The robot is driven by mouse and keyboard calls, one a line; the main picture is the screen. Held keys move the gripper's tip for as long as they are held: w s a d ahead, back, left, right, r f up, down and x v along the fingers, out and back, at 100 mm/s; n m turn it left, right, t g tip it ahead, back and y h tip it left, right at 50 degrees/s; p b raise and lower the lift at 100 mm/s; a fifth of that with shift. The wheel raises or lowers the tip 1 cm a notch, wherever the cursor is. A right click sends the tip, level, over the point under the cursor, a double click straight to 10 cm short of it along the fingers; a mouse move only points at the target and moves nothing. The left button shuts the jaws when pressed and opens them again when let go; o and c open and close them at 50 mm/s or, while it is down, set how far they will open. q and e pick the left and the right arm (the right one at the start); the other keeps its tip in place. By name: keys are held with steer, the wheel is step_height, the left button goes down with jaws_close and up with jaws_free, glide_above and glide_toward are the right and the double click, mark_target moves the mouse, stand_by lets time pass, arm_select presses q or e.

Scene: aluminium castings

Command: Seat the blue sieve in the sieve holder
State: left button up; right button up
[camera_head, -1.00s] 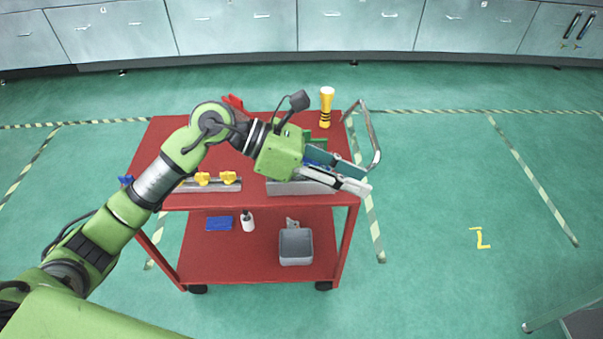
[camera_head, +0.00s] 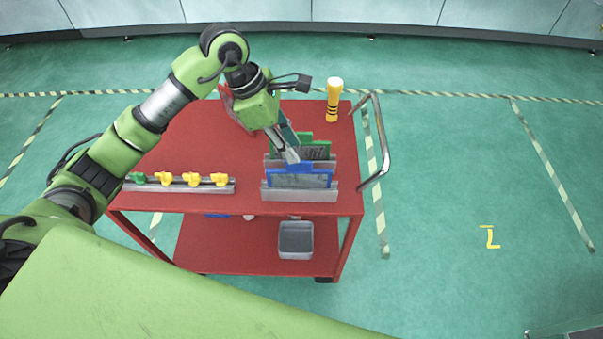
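The blue sieve (camera_head: 318,180), a framed panel with a raised top tab, stands upright in the front grey sieve holder (camera_head: 300,194) on the red cart's top. Its lower edge is hidden behind the holder's front wall; I cannot tell how deep it sits. My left gripper (camera_head: 292,157) points down at the sieve's top tab, its fingers close together. Whether they grip the tab or only stand over it cannot be told. A green sieve (camera_head: 316,152) stands behind, in a second holder. My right gripper is not in view.
The red cart (camera_head: 190,140) has a rail (camera_head: 205,187) with green and yellow knobs on its left. A yellow beacon (camera_head: 334,100) stands at the back right, beside the metal handle (camera_head: 385,150). A grey bin (camera_head: 296,240) is on the lower shelf.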

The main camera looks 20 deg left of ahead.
mark_target(301, 162)
arm_select(q)
steer(key=p+x, duration=0.1)
steer(key=x, duration=0.4)
steer(key=shift+s+d+f, duration=0.15)
steer(key=shift+d+f, duration=0.05)
steer(key=shift+f, duration=0.25)
steer(key=shift+p+x, duration=0.8)
steer(key=shift+p, duration=0.15)
steer(key=p+x, duration=0.1)
steer(key=x, duration=0.1)
steer(key=shift+f, duration=0.3)
steer(key=shift+w+d+f, duration=0.1)
steer(key=shift+w+f, duration=0.1)
steer(key=shift+f, duration=0.3)
jaws_close()
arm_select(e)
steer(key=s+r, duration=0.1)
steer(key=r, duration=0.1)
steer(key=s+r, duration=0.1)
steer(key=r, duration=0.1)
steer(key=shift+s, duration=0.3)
